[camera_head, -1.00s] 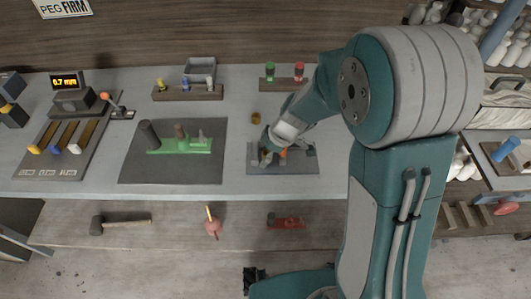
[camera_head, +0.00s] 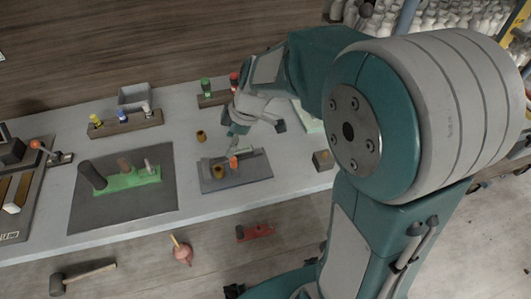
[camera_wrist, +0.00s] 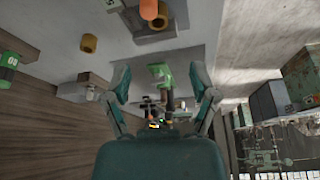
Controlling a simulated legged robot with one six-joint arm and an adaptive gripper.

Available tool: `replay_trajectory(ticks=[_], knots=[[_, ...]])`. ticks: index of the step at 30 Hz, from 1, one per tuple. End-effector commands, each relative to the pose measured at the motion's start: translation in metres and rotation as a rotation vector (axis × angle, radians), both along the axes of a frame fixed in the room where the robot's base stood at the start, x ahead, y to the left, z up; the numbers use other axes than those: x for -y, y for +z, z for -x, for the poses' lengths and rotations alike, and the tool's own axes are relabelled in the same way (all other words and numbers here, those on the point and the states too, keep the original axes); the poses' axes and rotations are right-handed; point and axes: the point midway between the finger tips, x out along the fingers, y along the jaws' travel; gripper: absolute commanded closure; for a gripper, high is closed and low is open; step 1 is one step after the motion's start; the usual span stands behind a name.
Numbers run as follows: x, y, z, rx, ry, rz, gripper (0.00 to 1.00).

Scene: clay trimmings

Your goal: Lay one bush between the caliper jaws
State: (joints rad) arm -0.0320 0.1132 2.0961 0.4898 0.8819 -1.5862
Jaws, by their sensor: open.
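The caliper (camera_head: 250,176), a grey plate with grey blocks and an orange knob (camera_head: 234,162), lies near the front edge of the bench. One brass-coloured bush (camera_head: 218,171) sits on it, left of the knob; whether it lies squarely between the jaws is hard to tell. A second bush (camera_head: 201,136) stands on the bench behind the caliper, and a hollow bush also shows in the wrist view (camera_wrist: 88,43). My gripper (camera_head: 256,130) is above and behind the caliper, apart from both bushes. Its fingers (camera_wrist: 160,82) are spread and empty.
A dark mat (camera_head: 100,215) with a green fixture (camera_head: 130,181) and upright cylinders lies to the left. Racks of coloured pegs (camera_head: 125,124) stand at the back. A small brown block (camera_head: 323,160) stands to the right. Bare bench surrounds the caliper.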

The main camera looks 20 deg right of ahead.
Motion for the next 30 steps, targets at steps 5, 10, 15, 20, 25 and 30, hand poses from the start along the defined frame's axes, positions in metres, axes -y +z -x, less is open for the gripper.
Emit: replay_trajectory(ticks=[5, 10, 15, 20, 25, 30], knots=[[0.014, 0.035, 0.031, -0.002, -0.209, 0.033, 0.24], [0.033, 0.066, 0.073, 0.002, -0.503, 0.055, 0.24], [0.053, 0.086, 0.115, 0.026, -0.808, 0.043, 0.24], [0.070, 0.097, 0.151, 0.064, -1.086, -0.001, 0.24], [0.080, 0.101, 0.172, 0.090, -1.272, -0.051, 0.24], [0.083, 0.100, 0.177, 0.094, -1.317, -0.063, 0.24]])
